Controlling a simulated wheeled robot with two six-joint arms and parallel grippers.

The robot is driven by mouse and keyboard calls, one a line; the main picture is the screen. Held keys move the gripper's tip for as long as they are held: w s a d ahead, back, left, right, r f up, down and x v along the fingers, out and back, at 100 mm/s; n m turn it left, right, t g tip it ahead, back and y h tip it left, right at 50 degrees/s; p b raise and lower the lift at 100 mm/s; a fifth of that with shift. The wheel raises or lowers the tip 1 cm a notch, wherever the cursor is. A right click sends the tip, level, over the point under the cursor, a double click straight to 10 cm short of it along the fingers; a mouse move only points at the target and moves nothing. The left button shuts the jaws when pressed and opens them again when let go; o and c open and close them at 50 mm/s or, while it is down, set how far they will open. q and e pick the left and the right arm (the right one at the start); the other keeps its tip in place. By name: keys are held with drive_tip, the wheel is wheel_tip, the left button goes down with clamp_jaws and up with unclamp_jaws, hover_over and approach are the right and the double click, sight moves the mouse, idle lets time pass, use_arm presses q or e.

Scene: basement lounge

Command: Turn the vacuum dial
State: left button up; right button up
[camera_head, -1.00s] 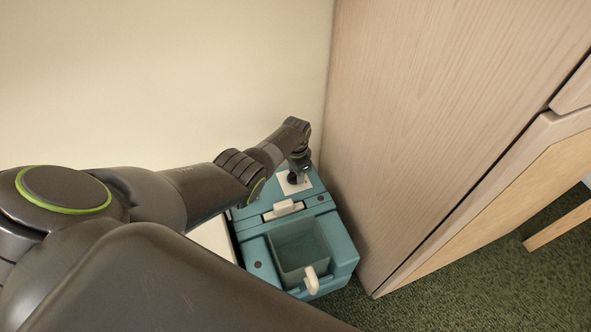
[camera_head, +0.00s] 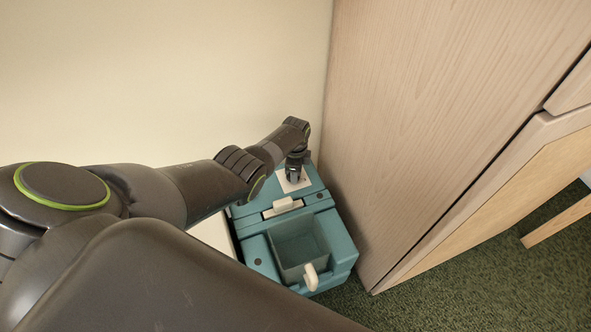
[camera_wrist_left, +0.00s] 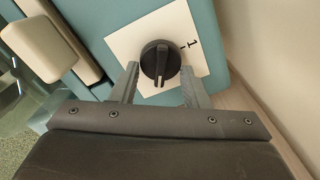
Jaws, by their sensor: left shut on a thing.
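The vacuum (camera_head: 262,236) is a teal box-shaped machine on the floor, in the corner between the wall and a wooden cabinet. Its black round dial (camera_wrist_left: 160,62) sits on a white plate (camera_wrist_left: 120,42) marked "1", on the teal top. In the left wrist view the dial's raised grip runs roughly up and down the picture. My left gripper (camera_head: 294,178) reaches down onto the dial from above. Its two fingers (camera_wrist_left: 160,82) are on either side of the dial and shut on it. In the head view the gripper hides most of the dial. My right gripper is not in view.
The wooden cabinet (camera_head: 430,110) stands close on the right of the vacuum. The cream wall (camera_head: 160,80) is behind. A cream lever (camera_head: 311,277) sticks up at the vacuum's front. Green carpet (camera_head: 470,250) is open at lower right.

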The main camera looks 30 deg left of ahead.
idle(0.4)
use_arm(q)
drive_tip(key=o, duration=1)
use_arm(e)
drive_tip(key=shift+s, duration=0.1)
use_arm(q)
drive_tip(key=shift+r+p, duration=0.4)
drive_tip(key=shift+r, duration=0.05)
drive_tip(key=shift+r+p, duration=4.35)
drive_tip(key=shift+r, duration=3.9)
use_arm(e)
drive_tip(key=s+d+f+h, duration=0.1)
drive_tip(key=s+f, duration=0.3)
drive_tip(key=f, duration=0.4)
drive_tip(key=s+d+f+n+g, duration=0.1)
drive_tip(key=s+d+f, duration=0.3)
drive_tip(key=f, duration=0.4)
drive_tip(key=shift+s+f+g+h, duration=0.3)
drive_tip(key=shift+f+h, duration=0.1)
